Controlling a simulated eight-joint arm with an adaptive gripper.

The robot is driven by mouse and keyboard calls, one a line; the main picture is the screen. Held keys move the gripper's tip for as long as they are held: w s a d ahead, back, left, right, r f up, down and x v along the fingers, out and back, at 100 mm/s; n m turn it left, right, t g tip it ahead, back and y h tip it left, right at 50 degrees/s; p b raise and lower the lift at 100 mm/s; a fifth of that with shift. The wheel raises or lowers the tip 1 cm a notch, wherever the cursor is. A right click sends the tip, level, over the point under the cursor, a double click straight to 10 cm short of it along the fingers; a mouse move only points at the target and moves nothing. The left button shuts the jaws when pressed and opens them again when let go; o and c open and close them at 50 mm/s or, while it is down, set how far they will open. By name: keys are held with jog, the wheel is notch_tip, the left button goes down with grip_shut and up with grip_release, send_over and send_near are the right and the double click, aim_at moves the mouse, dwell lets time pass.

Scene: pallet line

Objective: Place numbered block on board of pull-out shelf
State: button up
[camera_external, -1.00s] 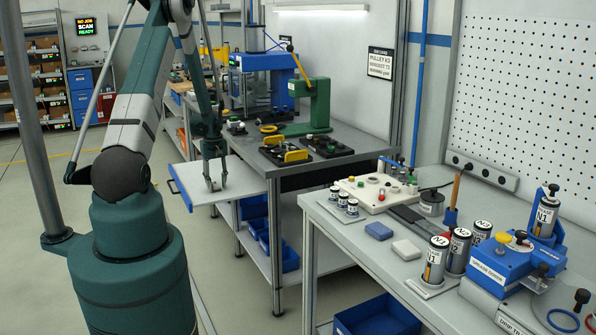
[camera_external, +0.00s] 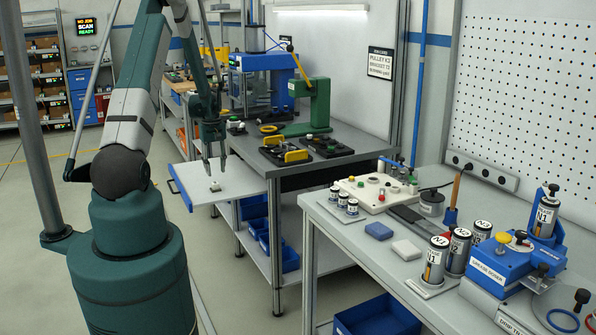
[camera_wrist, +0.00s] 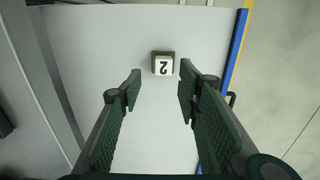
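In the external view the block (camera_external: 214,187) sits on the white pull-out board (camera_external: 245,183). My gripper (camera_external: 214,172) is open just above the board. In the wrist view the two fingers of my gripper (camera_wrist: 158,92) are spread wide, with the block beyond their tips and apart from both.
The board has a blue edge strip (camera_wrist: 236,48) and a dark handle. The grey workbench (camera_external: 340,165) with black fixtures (camera_external: 285,152) and a green press (camera_external: 315,105) stands beside it. Blue bins (camera_external: 280,255) sit below. The board around the block is clear.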

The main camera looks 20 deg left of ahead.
jog(key=shift+r, duration=2.3)
jog(key=shift+r, duration=0.1)
notch_tip(320, 180, up, 16)
jog(key=f+m+t, duration=0.1)
jog(key=m+t, duration=0.1)
send_over(217, 183)
jog(key=s+d, duration=0.6)
jog(key=s+d+r+m+t, duration=0.1)
jog(key=s+d+r, duration=0.25)
jog(key=r, duration=0.25)
jog(key=s+d+r+m, duration=0.1)
jog(key=s+d+r, duration=0.1)
jog(key=s+r, duration=0.3)
jog(key=s+d+r+m+t, duration=0.2)
jog(key=s+d, duration=0.2)
jog(key=s, duration=0.7)
jog(key=s+d+r+m+t, duration=0.2)
jog(key=s+d, duration=0.3)
jog(key=s, duration=0.7)
jog(key=shift+r+m, duration=0.5)
jog(key=shift+r, duration=0.25)
